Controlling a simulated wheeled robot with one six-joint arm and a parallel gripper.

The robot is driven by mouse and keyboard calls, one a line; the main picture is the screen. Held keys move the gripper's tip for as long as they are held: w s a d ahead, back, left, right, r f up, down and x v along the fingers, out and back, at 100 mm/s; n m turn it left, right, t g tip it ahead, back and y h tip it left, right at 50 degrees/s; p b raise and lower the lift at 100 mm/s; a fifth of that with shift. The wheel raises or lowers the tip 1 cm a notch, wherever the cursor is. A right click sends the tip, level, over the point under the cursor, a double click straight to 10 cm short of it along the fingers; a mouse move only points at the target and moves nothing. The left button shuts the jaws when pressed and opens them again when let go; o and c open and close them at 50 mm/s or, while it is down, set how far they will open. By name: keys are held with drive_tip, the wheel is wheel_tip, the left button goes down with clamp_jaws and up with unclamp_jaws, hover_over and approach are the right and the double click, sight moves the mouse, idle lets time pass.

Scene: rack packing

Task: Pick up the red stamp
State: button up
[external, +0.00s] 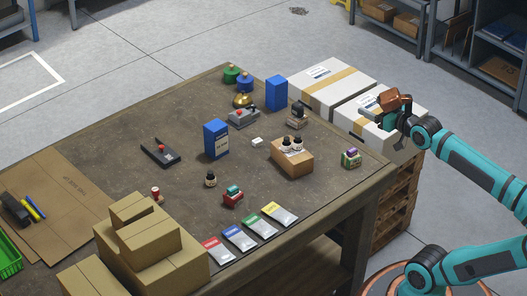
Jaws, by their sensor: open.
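A small red block-like stamp with a teal top (232,197) stands on the brown worktable (110,150), near its front middle. It best fits the red stamp. A smaller red-and-white item (155,193) stands further left, close behind the cardboard boxes; its kind is too small to tell. My gripper (399,143) is open at the right, over the white cartons beyond the table's right edge. It is well apart from the red stamp, and its fingers are small and dark in this view.
A green stamp with a purple top (350,158) and a cardboard box with dark bottles (292,163) stand between my gripper and the red stamp. Stacked cartons (150,245) and colored packets (238,238) lie in front. A blue box (216,139) stands behind.

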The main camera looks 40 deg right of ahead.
drive_tip(key=w+a+r+g+y, duration=0.1)
drive_tip(key=w+a+r+g, duration=0.2)
drive_tip(key=w, duration=0.4)
drive_tip(key=w+a+r+g+y, duration=0.15)
drive_tip(key=w+a, duration=0.25)
drive_tip(key=w, duration=0.4)
drive_tip(key=w+a+g, duration=0.5)
drive_tip(key=w+a, duration=0.9)
drive_tip(key=w, duration=0.1)
drive_tip(key=n+g+h, duration=0.1)
drive_tip(key=g+h, duration=0.1)
drive_tip(key=g, duration=0.6)
hover_over(156, 189)
drive_tip(key=d, duration=0.1)
wheel_tip(156, 189, down, 19)
drive_tip(key=shift+t, duration=0.25)
drive_tip(key=f, duration=1.1)
drive_tip(key=a+f, duration=0.1)
drive_tip(key=f, duration=0.4)
drive_tip(key=shift+a+f, duration=0.1)
drive_tip(key=shift+f, duration=0.3)
drive_tip(key=c, duration=1.1)
